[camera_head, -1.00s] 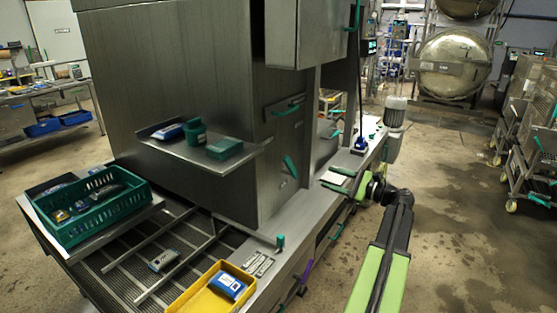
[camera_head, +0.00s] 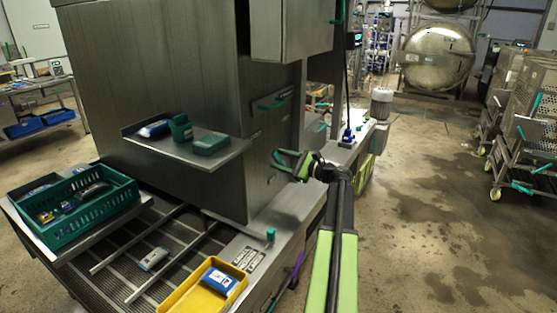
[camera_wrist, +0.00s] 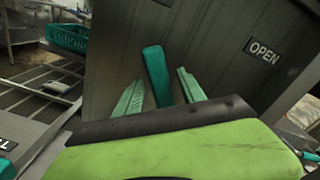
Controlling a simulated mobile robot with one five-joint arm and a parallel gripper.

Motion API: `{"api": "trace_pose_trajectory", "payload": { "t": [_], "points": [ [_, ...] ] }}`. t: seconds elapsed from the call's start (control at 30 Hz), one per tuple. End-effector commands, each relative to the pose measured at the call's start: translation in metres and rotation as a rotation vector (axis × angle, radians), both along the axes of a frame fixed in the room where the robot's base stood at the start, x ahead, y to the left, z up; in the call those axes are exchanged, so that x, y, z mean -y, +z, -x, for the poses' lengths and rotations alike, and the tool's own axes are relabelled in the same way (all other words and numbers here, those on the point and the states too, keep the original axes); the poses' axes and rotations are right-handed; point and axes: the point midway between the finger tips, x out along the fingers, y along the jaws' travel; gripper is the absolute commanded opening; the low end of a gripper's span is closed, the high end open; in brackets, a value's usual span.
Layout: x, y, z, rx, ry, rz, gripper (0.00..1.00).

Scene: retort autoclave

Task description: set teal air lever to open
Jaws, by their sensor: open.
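The teal air lever (camera_wrist: 156,76) stands out from the grey metal panel (camera_wrist: 222,50), tilted slightly in the wrist view. An OPEN label (camera_wrist: 263,51) is on the panel to its right. My gripper (camera_wrist: 162,92) is open, with one finger on each side of the lever.
A shelf (camera_head: 170,147) with teal and blue items juts out to the left. A green basket (camera_head: 118,215), a yellow tray (camera_head: 232,293) and a teal knob (camera_head: 270,234) are nearer.

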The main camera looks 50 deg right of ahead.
Motion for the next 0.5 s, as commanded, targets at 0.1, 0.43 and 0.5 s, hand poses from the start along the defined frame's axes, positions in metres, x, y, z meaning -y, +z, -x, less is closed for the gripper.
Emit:
{"api": "trace_pose_trajectory", "payload": {
  "t": [0.1, 0.43, 0.5],
  "points": [
    [-0.0028, 0.0000, -0.0102, 0.000, 0.001, 0.000, 0.47],
    [-0.0031, 0.0000, -0.0121, 0.000, 0.000, 0.000, 0.43],
    [-0.0031, 0.0000, -0.0120, 0.000, 0.000, 0.000, 0.34]
  ]
}}
